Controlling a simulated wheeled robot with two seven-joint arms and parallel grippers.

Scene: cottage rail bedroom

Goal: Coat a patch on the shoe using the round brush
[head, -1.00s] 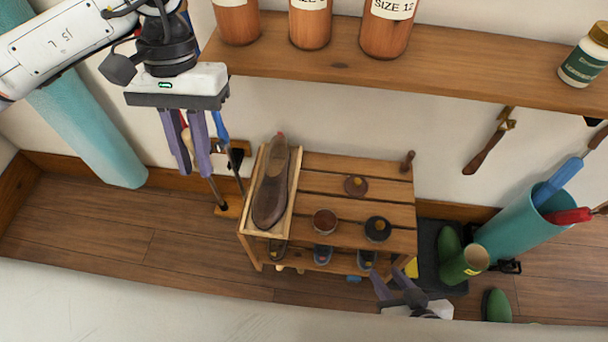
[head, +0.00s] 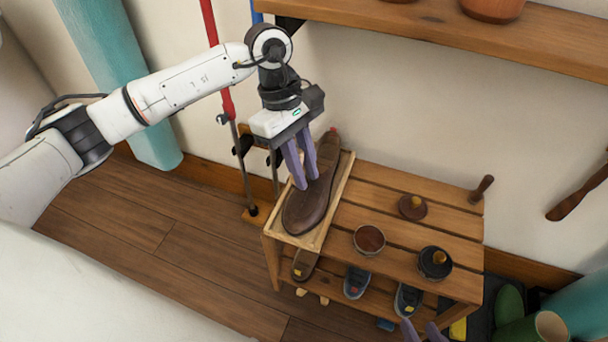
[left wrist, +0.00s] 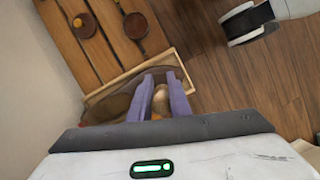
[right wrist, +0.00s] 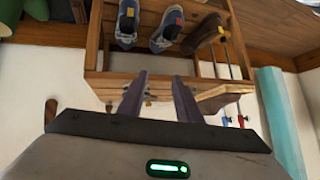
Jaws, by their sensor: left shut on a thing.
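The dark brown shoe (head: 304,212) lies lengthwise in a shallow wooden tray (head: 338,205) on the left of a slatted bench. My left gripper (head: 306,183) is over the middle of the shoe, fingers pointing down. It is shut on a tan, rounded piece, seemingly the round brush (left wrist: 160,101), seen between the fingers in the left wrist view. The brush's lower end is hidden, so I cannot tell whether it touches the shoe. My right gripper (right wrist: 158,85) is open and empty in front of the bench; its fingertips show at the head view's bottom edge (head: 422,330).
Shoes stand on the lower shelf. A wall shelf (head: 440,35) hangs above. Poles stand left of the bench.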

